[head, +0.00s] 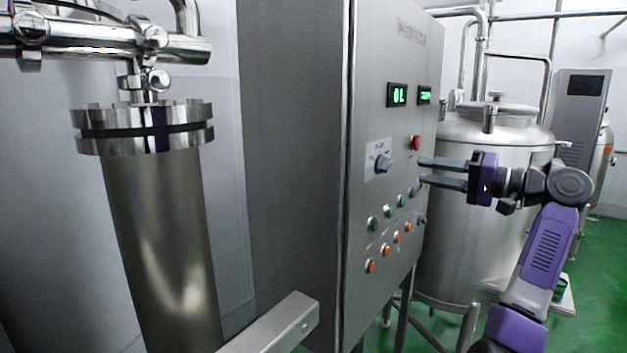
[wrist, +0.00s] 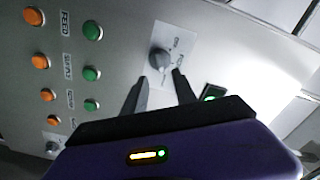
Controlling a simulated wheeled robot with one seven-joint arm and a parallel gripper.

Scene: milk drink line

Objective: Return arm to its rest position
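My gripper (head: 428,172) is at the end of my purple and grey arm, in front of the control panel (head: 385,130) on the right of the head view. Its two fingers point left toward the panel and stand apart with nothing between them. In the wrist view my gripper (wrist: 160,82) also shows as two separated dark fingers. The rotary knob (wrist: 161,61) on its white plate lies ahead of the fingertips; the knob also shows in the head view (head: 384,163). I cannot tell the exact gap between the fingertips and the panel.
Green buttons (wrist: 93,31) and orange buttons (wrist: 33,16) sit beside the knob. A red button (head: 415,142) and green displays (head: 397,95) are above. A steel tank (head: 485,240) stands behind my arm, and a steel column (head: 165,230) is at left. Green floor (head: 600,290) is open at right.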

